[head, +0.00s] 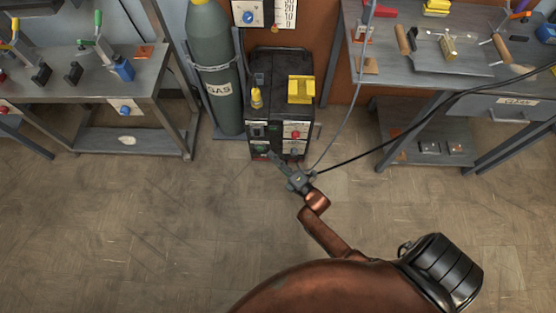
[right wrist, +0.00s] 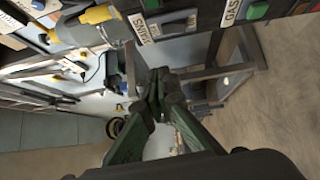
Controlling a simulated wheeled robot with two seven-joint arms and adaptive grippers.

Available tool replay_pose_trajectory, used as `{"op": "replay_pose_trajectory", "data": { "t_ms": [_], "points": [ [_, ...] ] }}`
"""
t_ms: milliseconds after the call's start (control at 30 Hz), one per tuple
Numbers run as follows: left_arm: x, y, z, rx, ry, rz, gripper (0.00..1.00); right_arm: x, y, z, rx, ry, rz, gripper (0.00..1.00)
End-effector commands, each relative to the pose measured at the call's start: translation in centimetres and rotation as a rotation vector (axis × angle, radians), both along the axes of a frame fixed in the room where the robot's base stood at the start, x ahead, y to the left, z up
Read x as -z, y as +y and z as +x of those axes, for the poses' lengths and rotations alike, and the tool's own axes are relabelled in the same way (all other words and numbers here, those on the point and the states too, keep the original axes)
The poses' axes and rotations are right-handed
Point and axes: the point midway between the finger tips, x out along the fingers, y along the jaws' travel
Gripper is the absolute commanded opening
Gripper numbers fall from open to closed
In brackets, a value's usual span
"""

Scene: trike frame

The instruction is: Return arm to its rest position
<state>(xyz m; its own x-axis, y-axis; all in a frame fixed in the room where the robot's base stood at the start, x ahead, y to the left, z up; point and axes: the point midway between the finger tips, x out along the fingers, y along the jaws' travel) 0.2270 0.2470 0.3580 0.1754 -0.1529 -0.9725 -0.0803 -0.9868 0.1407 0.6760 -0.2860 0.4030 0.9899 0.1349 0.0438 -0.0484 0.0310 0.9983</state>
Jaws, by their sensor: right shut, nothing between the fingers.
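My right arm (head: 325,235) reaches up from the bottom of the head view toward the front of a black welding machine (head: 280,80). My right gripper (head: 274,158) is at the lower front of this machine; whether it touches cannot be told. In the right wrist view the right gripper's green fingers (right wrist: 158,85) meet at their tips, shut with nothing between them. The panel (right wrist: 165,22) with the MAINS label is close above the fingertips there. My left gripper is not in view.
A grey gas cylinder (head: 215,75) stands left of the machine. A tool bench (head: 85,85) is at the left and another workbench (head: 400,75) at the right. A black cable (head: 400,140) and a grey hose run near my gripper. The floor (head: 110,230) in front is clear.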

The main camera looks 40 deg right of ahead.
Motion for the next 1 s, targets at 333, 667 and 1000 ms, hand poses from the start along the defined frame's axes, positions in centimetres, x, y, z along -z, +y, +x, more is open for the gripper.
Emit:
{"op": "replay_pose_trajectory", "data": {
  "t_ms": [333,667,1000],
  "points": [
    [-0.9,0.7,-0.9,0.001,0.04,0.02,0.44,0.0,0.0,-1.2,-0.003,0.0,0.001,0.0],
    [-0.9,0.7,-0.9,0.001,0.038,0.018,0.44,0.0,0.1,-1.1,-0.004,0.0,0.001,0.0],
    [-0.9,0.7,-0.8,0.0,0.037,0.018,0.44,2.3,-0.7,-3.9,0.035,0.159,0.133,0.0]
  ]
}}
